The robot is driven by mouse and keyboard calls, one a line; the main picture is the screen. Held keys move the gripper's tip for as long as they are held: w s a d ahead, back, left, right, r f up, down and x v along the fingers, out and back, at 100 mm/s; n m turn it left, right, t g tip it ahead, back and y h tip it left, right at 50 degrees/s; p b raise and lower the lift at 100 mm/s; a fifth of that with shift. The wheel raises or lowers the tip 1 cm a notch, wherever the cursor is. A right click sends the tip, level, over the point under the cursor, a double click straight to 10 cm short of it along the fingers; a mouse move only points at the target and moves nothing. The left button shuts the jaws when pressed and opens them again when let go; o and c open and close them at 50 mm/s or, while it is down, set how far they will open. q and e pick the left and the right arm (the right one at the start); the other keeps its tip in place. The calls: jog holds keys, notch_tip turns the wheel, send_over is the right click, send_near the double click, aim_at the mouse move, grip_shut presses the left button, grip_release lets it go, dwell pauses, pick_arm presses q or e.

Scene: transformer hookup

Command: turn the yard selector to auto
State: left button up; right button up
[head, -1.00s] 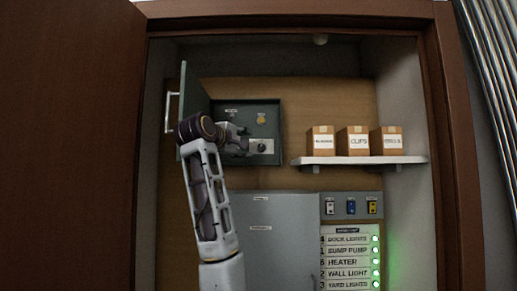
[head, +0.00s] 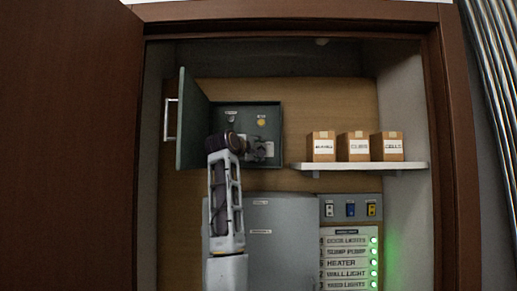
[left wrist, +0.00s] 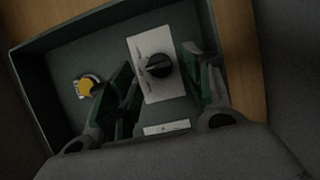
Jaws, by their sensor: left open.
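The selector is a black knob (left wrist: 159,66) on a pale plate (left wrist: 151,45) inside a dark green box (head: 272,110) with its door (head: 193,120) swung open to the left. In the left wrist view the knob's pointer tilts toward the upper left; the plate's lettering is too small to read. My left gripper (left wrist: 168,82) is open, its two fingers on either side of the knob, with no clear contact. In the head view my left gripper (head: 268,149) hides most of the knob. My right gripper is not in view.
A yellow round button (left wrist: 90,86) sits beside the selector plate. A shelf (head: 360,165) with three small boxes (head: 353,147) is to the right. Below are a grey cabinet (head: 285,225) and a panel with several green-lit labels (head: 346,262). A wooden door (head: 65,150) stands at the left.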

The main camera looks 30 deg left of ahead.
pick_arm(q)
jog(key=shift+w+a+p, duration=0.15)
jog(key=shift+w+p, duration=0.15)
jog(key=shift+w, duration=0.7)
jog(key=shift+c, duration=0.3)
jog(key=c, duration=1)
